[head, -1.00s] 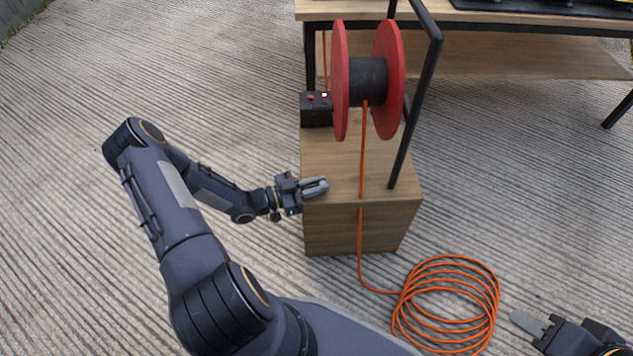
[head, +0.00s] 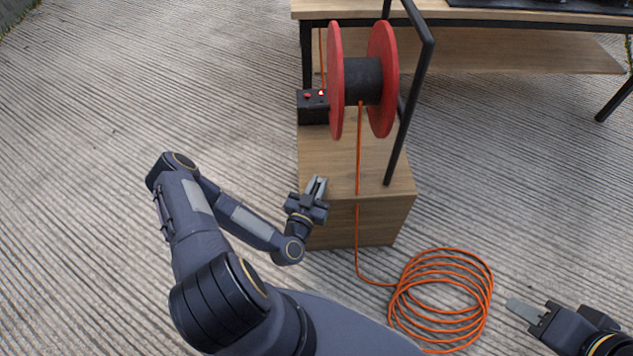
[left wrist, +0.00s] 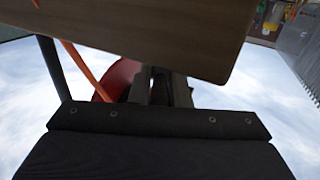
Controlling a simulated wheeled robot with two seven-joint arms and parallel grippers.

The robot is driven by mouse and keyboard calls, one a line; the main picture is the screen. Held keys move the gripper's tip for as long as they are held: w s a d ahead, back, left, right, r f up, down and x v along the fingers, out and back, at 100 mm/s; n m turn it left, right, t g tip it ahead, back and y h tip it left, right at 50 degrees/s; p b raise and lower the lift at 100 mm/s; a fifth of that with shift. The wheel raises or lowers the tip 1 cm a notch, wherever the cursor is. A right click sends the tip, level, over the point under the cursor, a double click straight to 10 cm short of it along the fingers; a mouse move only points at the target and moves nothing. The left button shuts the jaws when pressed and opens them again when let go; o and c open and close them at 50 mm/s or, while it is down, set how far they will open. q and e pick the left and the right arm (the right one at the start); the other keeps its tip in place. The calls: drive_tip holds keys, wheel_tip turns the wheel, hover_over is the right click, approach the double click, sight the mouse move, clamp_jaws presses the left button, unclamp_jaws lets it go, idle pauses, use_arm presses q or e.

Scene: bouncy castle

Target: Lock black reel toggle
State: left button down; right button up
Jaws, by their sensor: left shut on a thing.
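A black control box (head: 313,107) stands on the wooden crate (head: 378,215), left of the reel. On its top are a red button (head: 307,96) and a small whitish-red switch or light (head: 321,92); which is the toggle, and its position, is too small to tell. The reel has red discs (head: 382,80) and a black drum (head: 362,82). My left gripper (head: 318,186) is at the crate's front left edge, fingers upward and close together, short of the control box; what lies between them is not discernible. My right gripper (head: 520,308) is at lower right, its finger gap hidden.
An orange hose (head: 358,160) runs from the drum down to a coil (head: 440,295) on the floor. A black frame bar (head: 408,110) rises right of the reel. A wooden table (head: 480,45) stands behind. The floor at left is clear.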

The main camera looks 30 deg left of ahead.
use_arm(q)
drive_tip(key=shift+n+y, duration=0.5)
drive_tip(key=shift+y, duration=0.3)
use_arm(e)
drive_tip(key=shift+r, duration=0.35)
use_arm(q)
drive_tip(key=c, duration=1.4)
unclamp_jaws()
